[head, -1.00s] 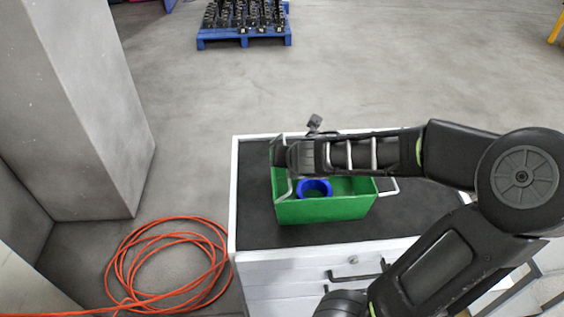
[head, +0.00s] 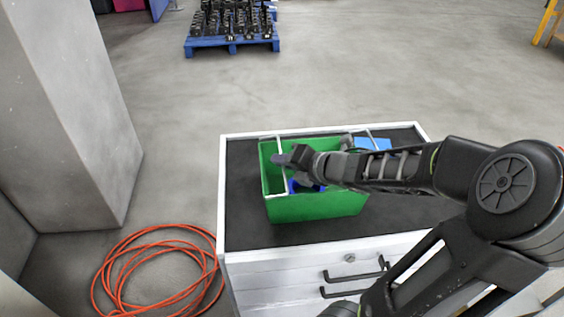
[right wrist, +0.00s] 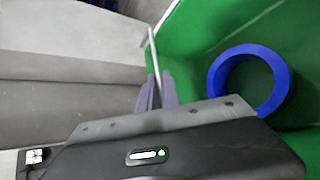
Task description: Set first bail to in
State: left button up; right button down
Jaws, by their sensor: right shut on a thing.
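A green crate (head: 318,208) stands on the cabinet top. A thin metal bail (head: 281,180) is at its left end and now runs across the crate a little inside the left rim. My right gripper (head: 280,160) is shut on this bail. In the right wrist view the bail (right wrist: 154,50) passes between the fingertips (right wrist: 157,88). A second bail (head: 372,138) shows at the crate's right end, partly hidden by my arm. A blue ring (right wrist: 250,78) lies inside the crate; in the head view my gripper mostly covers it. My left gripper is not in view.
The cabinet top (head: 243,215) is dark with a white rim and has free room left of the crate. A blue object (head: 372,144) shows behind my arm. An orange hose (head: 150,270) lies coiled on the floor. A grey pillar (head: 75,120) stands left.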

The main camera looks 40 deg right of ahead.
dwell(0.3)
jog(key=c, duration=1.6)
grip_release()
jog(key=shift+r, duration=0.1)
jog(key=p+v, duration=0.3)
jog(key=v, duration=0.4)
jog(key=shift+s, duration=0.3)
